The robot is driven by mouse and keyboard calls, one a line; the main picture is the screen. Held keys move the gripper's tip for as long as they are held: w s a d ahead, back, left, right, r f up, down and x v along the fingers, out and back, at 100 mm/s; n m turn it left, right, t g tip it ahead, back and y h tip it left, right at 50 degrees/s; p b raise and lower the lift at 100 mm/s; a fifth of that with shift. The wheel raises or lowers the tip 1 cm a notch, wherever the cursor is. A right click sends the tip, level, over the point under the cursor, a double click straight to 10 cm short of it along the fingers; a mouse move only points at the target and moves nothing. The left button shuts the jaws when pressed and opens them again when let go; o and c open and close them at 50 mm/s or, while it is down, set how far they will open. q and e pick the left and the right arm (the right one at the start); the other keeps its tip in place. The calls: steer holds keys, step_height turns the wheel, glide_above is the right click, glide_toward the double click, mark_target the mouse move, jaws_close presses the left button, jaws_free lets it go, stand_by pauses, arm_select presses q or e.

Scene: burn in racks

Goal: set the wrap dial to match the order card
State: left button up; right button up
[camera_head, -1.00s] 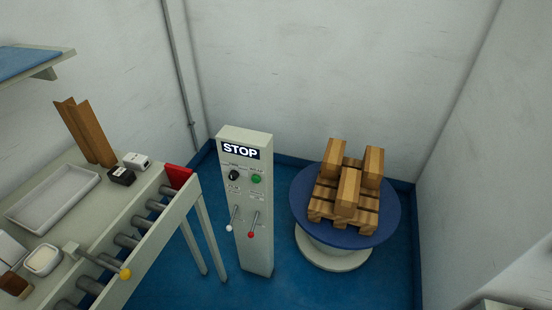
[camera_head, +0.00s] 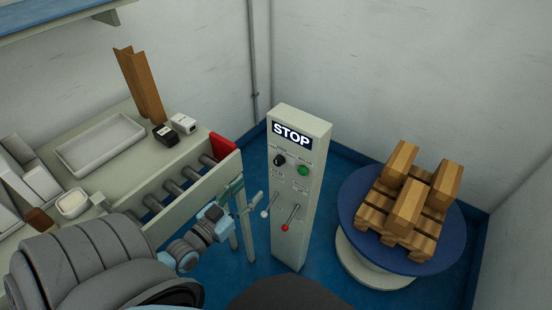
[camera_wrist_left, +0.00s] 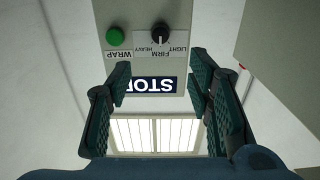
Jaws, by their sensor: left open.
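The black wrap dial (camera_head: 280,160) is on the front of the grey control post (camera_head: 299,200), below the STOP sign (camera_head: 291,136). In the left wrist view the dial (camera_wrist_left: 160,33) appears upside down, with the labels LIGHT, FIRM and HEAVY. Its pale mark seems to face FIRM. The green button (camera_head: 303,170) sits beside it, labelled WRAP. My left gripper (camera_head: 247,193) is open and empty, left of the post and lower than the dial, apart from it. Its fingers (camera_wrist_left: 158,100) frame the STOP sign in the wrist view. I cannot pick out an order card. My right gripper is out of view.
A roller conveyor (camera_head: 190,185) with a red end plate (camera_head: 224,152) stands left of the post. A blue turntable (camera_head: 441,240) with wooden blocks on a pallet stands at the right.

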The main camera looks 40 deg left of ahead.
mark_target(277, 163)
arm_select(q)
steer(key=w+b, duration=0.1)
steer(key=w, duration=0.3)
steer(key=w+b, duration=0.2)
steer(key=w, duration=0.2)
steer(key=w+b, duration=0.1)
steer(key=w, duration=0.3)
steer(key=shift+w+a+f, duration=0.15)
steer(key=shift+w+f, duration=0.1)
steer(key=shift+w+r+b, duration=0.15)
steer(key=shift+w+b, duration=0.15)
steer(key=shift+w, duration=0.1)
jaws_close()
